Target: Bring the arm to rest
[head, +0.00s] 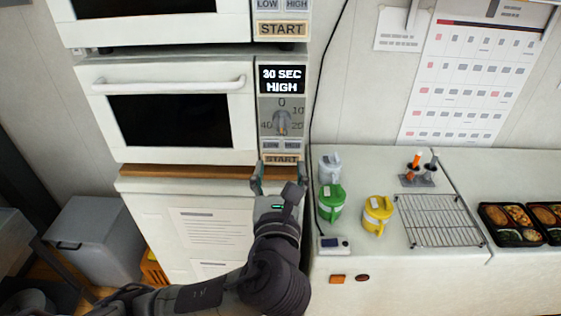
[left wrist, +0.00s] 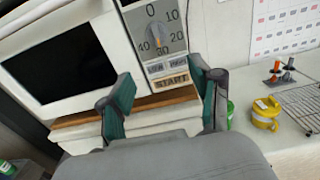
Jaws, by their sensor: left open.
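My left arm reaches in from the lower left in the head view. My left gripper (head: 270,178) is open and empty, just in front of the lower microwave's START button (head: 281,159). In the left wrist view the two green-padded fingers (left wrist: 160,98) stand apart, with the START button (left wrist: 171,81) beyond them. Whether a finger touches the button I cannot tell. The lower microwave (head: 165,72) has its door shut, and its display (head: 282,79) reads 30 SEC HIGH. My right gripper is not in view.
Right of the gripper, a counter holds a grey-white lidded mug (head: 330,166), a green mug (head: 332,201), a yellow mug (head: 377,213), a wire rack (head: 438,220), a pen stand (head: 417,180) and bento trays (head: 511,224). A black cable hangs beside the microwave. A grey bin (head: 96,243) stands lower left.

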